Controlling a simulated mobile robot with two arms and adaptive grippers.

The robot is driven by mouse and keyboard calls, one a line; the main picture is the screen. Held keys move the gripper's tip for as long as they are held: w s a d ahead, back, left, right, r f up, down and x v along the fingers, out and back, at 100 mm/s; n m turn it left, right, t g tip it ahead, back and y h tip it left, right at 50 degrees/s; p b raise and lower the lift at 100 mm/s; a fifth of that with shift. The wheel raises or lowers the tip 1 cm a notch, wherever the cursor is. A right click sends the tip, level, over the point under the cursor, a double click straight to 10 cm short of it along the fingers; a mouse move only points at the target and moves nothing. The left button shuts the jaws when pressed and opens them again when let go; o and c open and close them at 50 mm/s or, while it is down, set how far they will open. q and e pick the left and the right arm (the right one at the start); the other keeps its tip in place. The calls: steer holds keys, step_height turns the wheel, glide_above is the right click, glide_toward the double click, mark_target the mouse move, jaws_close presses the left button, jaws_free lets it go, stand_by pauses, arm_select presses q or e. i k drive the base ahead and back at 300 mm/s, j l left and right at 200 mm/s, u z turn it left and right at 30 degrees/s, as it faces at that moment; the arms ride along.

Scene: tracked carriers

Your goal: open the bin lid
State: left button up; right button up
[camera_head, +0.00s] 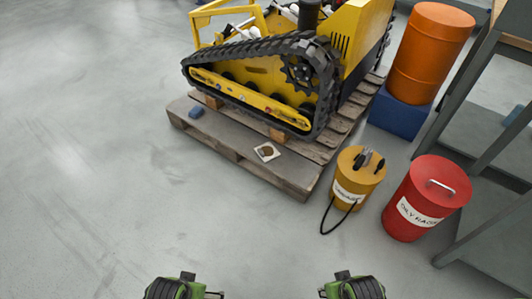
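A red round bin (407,222) with a white label that seems to read "OILY RAGS" stands on the floor at the right. Its red lid (428,174) sits flat on top and appears shut, with a pale metal handle (441,186) across it. My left gripper (218,294) is at the bottom edge, left of centre, far from the bin. My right gripper (322,293) is at the bottom edge, right of centre, below and left of the bin. Both are green and black and cut off by the frame. Their fingers are mostly hidden, so their opening is unclear.
A yellow canister (352,187) with a black hose stands left of the bin. A yellow tracked machine (262,82) rests on a wooden pallet (240,152). An orange drum (430,52) stands on a blue block (397,116). A grey metal frame (462,85) borders the right. The left floor is clear.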

mark_target(437, 180)
steer(key=z, duration=1.5)
